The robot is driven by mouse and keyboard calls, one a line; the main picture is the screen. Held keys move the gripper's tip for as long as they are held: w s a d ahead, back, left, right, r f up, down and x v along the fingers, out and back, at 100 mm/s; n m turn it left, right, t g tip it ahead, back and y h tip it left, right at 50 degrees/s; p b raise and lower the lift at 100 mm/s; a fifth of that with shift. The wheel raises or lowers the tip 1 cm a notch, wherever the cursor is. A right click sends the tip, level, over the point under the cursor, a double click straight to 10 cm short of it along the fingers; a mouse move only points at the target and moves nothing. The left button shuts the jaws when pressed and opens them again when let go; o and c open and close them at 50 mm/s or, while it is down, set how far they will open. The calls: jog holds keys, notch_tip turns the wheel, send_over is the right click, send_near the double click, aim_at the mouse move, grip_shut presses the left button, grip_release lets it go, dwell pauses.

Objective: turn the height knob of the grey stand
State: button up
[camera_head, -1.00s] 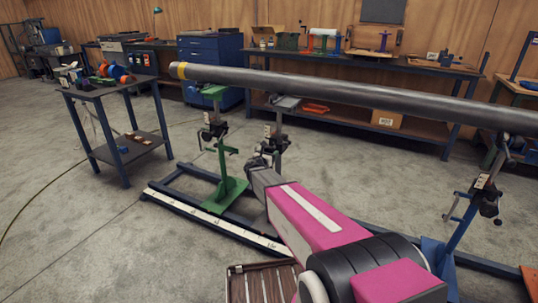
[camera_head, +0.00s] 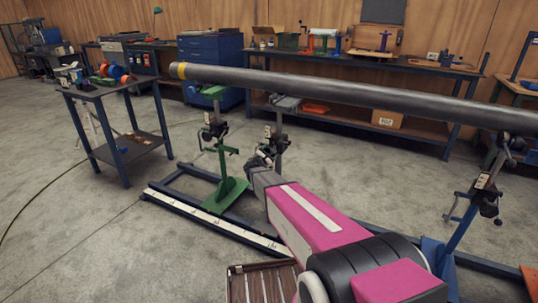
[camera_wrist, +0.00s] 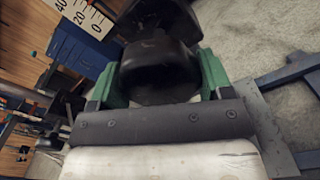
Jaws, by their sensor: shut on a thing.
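The grey stand (camera_head: 279,124) stands under the pipe (camera_head: 340,87), just right of and behind the green stand (camera_head: 227,183). My gripper (camera_head: 263,157) is at its post, below the white scale label. In the wrist view, the black knob (camera_wrist: 158,72) sits between the two green fingers of my gripper (camera_wrist: 160,82), which are shut on it from either side. A white scale (camera_wrist: 84,14) with the marks 20 and 40 shows at the upper left. The lower part of the grey stand is hidden behind my arm in the head view.
The blue stand (camera_head: 459,232) supports the right side of the pipe. The dark base rail with a white ruler strip (camera_head: 215,222) lies on the floor. A small blue table (camera_head: 97,92) with parts stands at left. Open floor lies in front at left.

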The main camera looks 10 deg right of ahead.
jog(key=shift+m, duration=1.1)
jog(key=o, duration=0.9)
jog(key=shift+a, duration=0.1)
jog(key=v, duration=1)
jog(key=shift+s+a, duration=0.15)
jog(key=shift+s, duration=0.2)
